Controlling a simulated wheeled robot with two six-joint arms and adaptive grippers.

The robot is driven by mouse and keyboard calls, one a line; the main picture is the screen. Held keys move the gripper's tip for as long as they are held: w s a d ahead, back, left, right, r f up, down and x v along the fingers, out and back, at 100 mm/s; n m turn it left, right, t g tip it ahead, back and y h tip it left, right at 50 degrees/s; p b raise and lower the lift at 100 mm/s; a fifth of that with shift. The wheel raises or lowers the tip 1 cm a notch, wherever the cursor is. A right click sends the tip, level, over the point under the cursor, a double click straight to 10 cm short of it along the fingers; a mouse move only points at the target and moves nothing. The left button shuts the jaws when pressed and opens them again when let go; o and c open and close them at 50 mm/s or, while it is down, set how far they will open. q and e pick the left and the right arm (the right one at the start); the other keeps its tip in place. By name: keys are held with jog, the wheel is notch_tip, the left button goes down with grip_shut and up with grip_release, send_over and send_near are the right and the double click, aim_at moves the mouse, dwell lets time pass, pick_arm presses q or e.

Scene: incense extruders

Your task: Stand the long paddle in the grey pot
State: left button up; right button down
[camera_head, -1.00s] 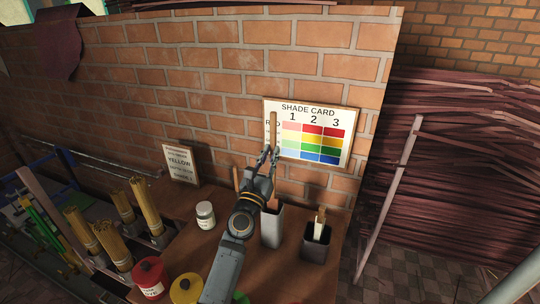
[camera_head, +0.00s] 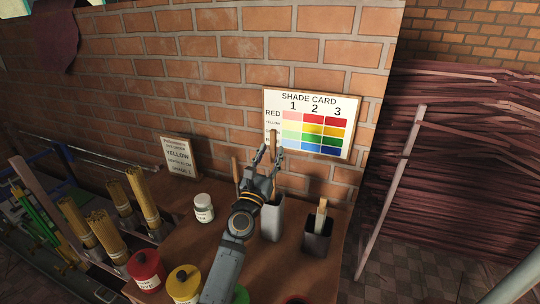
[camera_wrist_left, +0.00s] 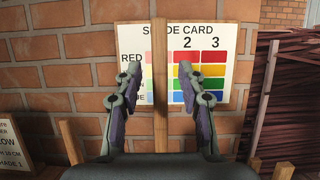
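The long paddle (camera_head: 273,143) is a thin wooden strip standing roughly upright above the grey pot (camera_head: 272,222). My gripper hides its lower part, so I cannot see whether its foot is inside the pot. My left gripper (camera_head: 267,154) is open around the paddle. In the left wrist view the paddle (camera_wrist_left: 160,85) runs between the two spread fingertips (camera_wrist_left: 162,68), with a gap on each side. The grey pot is light, tall and square, partly behind my gripper in the head view. My right gripper is not in view.
A darker pot (camera_head: 317,245) with a wooden piece (camera_head: 321,215) stands to the right. A white-lidded jar (camera_head: 203,208), red tin (camera_head: 146,270) and yellow tin (camera_head: 185,284) stand left. The shade card (camera_head: 310,123) and brick wall (camera_head: 200,100) are behind.

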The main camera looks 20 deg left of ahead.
pick_arm(q)
jog(key=shift+s+f, duration=0.1)
jog(key=v, duration=1.1)
jog(key=shift+s, duration=0.35)
jog(key=shift+f, duration=0.2)
dwell(0.7)
